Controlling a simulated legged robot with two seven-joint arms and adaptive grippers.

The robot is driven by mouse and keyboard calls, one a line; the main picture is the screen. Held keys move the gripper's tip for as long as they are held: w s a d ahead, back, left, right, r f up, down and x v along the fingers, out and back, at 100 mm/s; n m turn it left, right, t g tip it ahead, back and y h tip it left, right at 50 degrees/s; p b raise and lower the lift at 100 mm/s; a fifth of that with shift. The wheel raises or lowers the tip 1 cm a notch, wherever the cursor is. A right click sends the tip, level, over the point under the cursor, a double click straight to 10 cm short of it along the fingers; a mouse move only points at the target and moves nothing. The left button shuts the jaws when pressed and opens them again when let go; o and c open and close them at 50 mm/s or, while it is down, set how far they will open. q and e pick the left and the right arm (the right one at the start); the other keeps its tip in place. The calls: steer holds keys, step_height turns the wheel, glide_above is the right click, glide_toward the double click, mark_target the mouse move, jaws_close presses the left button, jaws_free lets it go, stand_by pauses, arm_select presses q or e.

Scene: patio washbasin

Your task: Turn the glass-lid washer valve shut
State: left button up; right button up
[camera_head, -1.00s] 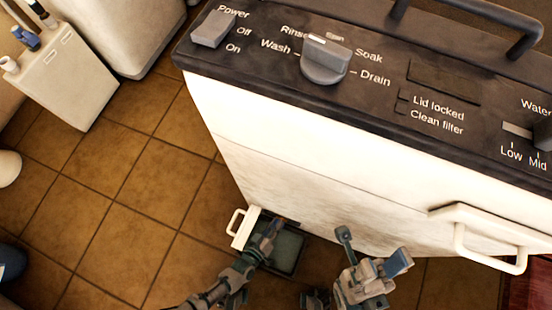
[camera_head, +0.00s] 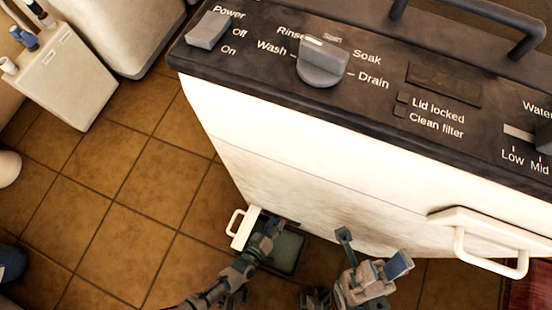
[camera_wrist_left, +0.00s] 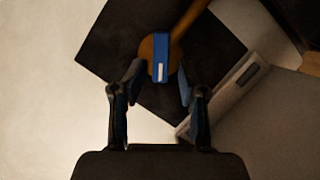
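The white washer (camera_head: 300,140) fills the right of the head view. Low on its front is an opening beside a small white flap with a handle (camera_head: 237,228). In the left wrist view a blue valve handle (camera_wrist_left: 161,58) with a pale stripe sits on a brass-coloured round body and pipe, against a dark opening. My left gripper (camera_head: 275,232) is at that low opening; in the wrist view its fingers (camera_wrist_left: 160,85) are apart, one on each side of the blue handle, with small gaps showing. The valve is hidden in the head view. My right gripper (camera_head: 372,250) is open and empty before the washer front.
The dark control panel (camera_head: 385,75) has a Power switch (camera_head: 208,30) and a Wash/Drain knob (camera_head: 323,62). A large white handle (camera_head: 490,255) juts out at right. A grey tray (camera_head: 287,252) lies below the left gripper. Tiled floor (camera_head: 130,200) at left is open.

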mark_target(281, 214)
arm_select(q)
step_height(281, 214, up, 9)
steer(key=shift+d+f, duration=0.1)
steer(key=shift+f, duration=0.1)
steer(key=shift+w+r, duration=0.1)
steer(key=shift+r, duration=0.5)
